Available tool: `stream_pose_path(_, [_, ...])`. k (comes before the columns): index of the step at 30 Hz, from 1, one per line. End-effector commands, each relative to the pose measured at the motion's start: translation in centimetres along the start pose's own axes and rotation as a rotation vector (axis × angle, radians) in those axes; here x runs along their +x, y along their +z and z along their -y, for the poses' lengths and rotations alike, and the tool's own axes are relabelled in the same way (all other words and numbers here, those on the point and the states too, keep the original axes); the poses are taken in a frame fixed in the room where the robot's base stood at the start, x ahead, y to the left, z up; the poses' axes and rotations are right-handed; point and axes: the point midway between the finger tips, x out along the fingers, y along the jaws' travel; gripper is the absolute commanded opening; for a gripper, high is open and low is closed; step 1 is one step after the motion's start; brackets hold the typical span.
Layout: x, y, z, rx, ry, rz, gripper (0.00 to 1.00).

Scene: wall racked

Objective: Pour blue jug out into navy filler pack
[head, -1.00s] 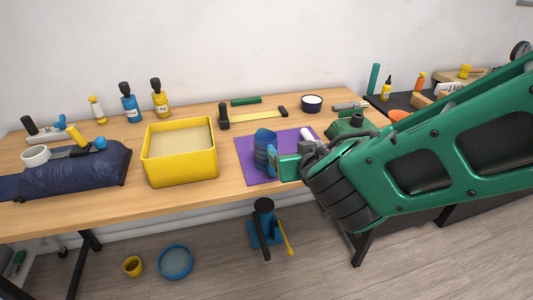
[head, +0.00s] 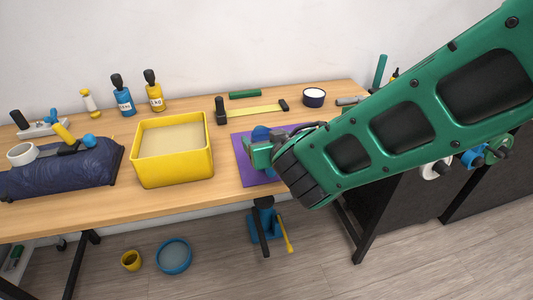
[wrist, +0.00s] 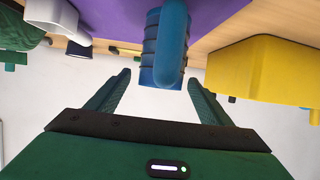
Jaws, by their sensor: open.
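The blue jug (head: 261,132) stands on a purple mat (head: 241,163) on the workbench, mostly hidden behind my gripper (head: 262,152) in the head view. In the wrist view the ribbed jug (wrist: 151,45) and its curved handle (wrist: 172,50) show just beyond and between my gripper's two open fingers (wrist: 159,78). I cannot tell whether a finger touches it.
A yellow bin (head: 173,170) with pale contents stands between pack and mat. Bottles (head: 122,95) stand along the back. A hammer-like tool (head: 221,110), a green bar (head: 245,94) and a dark bowl (head: 314,97) lie behind the mat. A blue bowl (head: 174,257) is on the floor.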

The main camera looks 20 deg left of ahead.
Motion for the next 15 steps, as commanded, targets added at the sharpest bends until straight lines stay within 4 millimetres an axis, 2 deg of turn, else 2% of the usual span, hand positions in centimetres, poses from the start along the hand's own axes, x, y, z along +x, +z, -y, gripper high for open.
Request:
stream_pose_path(9, [3.9,0.1,0.0,0.000,-0.001,-0.001,0.74])
stream_pose_path(15, [5.1,0.0,0.0,-0.001,-0.001,-0.002,0.74])
